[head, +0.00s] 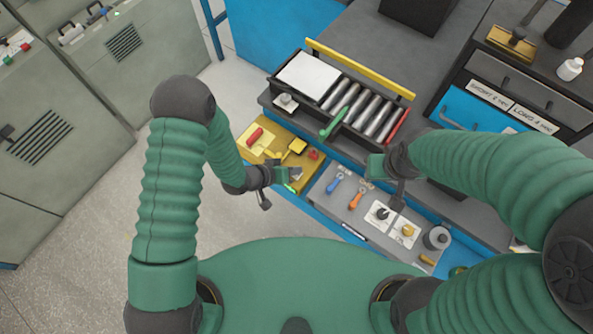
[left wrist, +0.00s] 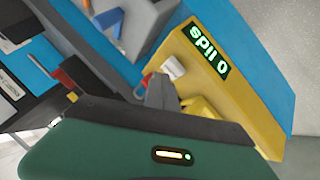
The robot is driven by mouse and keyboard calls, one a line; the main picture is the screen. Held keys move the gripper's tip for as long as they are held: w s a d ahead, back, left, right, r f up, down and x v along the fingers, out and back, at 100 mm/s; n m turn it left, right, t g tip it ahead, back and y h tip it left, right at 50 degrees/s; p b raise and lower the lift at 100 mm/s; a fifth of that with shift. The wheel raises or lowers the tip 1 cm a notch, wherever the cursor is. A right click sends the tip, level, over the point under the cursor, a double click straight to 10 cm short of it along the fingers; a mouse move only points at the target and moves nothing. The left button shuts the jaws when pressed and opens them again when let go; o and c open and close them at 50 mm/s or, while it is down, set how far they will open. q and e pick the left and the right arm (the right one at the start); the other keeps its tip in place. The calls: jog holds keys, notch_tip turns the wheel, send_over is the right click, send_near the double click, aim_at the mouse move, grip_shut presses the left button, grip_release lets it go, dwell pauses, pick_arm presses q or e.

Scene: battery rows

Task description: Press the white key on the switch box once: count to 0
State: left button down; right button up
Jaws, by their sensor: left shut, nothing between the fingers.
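The yellow switch box shows in the left wrist view with a lit green display (left wrist: 208,50) that ends in a 0. Its white key (left wrist: 173,67) stands beside the display. My left gripper (left wrist: 162,90) is shut and empty, its tip close to the white key; I cannot tell whether they touch.
The floor at left is clear.

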pick_arm(q)
jog(key=shift+r, duration=0.35)
notch_tip(320, 180, up, 5)
jog(key=p, duration=0.4)
jog(key=shift+r+p, duration=0.1)
jog(key=shift+p, duration=0.25)
dwell(0.3)
